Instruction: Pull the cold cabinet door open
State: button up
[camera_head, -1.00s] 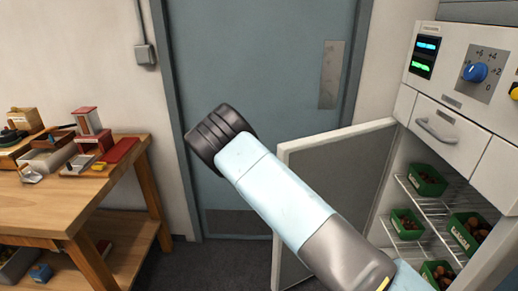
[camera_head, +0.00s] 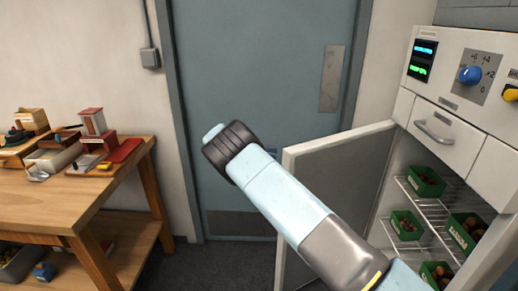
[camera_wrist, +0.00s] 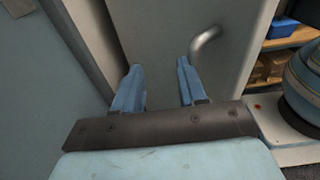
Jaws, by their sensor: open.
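The cold cabinet door (camera_head: 338,190) stands wide open in the head view, swung out to the left of the cabinet. In the wrist view the door's grey outer face (camera_wrist: 160,25) is in front of me, with a curved metal handle (camera_wrist: 206,40) on it. My gripper (camera_wrist: 159,68) is open and empty. Its two blue fingers point at the door, and the handle is just right of the right finger, not between them. I cannot tell if a finger touches the door. In the head view my gripper is out of sight.
Inside the cabinet, green boxes of chestnuts (camera_head: 427,181) sit on wire shelves. A closed drawer (camera_head: 447,130) with a handle is above the opening. A wooden workbench (camera_head: 100,195) with small items stands at left. A closed blue-grey room door (camera_head: 255,70) is behind.

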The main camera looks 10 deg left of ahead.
jog(key=w+a, duration=0.4)
jog(key=shift+w+a, duration=0.25)
jog(key=shift+a, duration=0.1)
dwell(0.5)
jog(key=shift+c, duration=0.2)
